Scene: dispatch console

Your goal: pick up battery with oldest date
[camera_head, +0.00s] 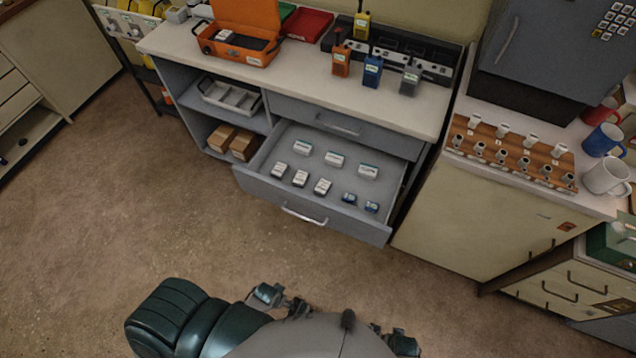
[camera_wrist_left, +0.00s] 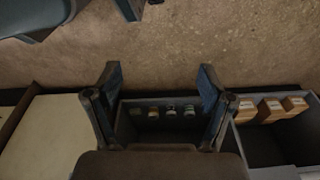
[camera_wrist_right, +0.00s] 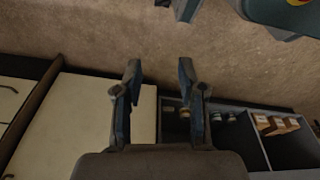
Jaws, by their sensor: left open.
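An open grey drawer (camera_head: 262,185) in the head view holds several small battery-like packs. The back row has three pale packs with green edges (camera_head: 334,159). The front row has three white-and-dark packs (camera_head: 300,178) and two small dark blue ones (camera_head: 349,198). Any dates are too small to read. My left gripper (camera_wrist_left: 158,72) is open and empty; several small packs (camera_wrist_left: 171,111) show beyond its fingers in the left wrist view. My right gripper (camera_wrist_right: 160,65) is open and empty, with packs (camera_wrist_right: 215,117) right of its fingers in the right wrist view.
On the white counter (camera_head: 290,65) stand orange, blue and grey radios (camera_head: 372,70) and an open orange case (camera_head: 240,40). Brown boxes (camera_head: 244,146) and a grey tray (camera_head: 231,96) sit on shelves left of the drawer. Mugs (camera_head: 605,177) stand at right. The floor before the drawer is clear.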

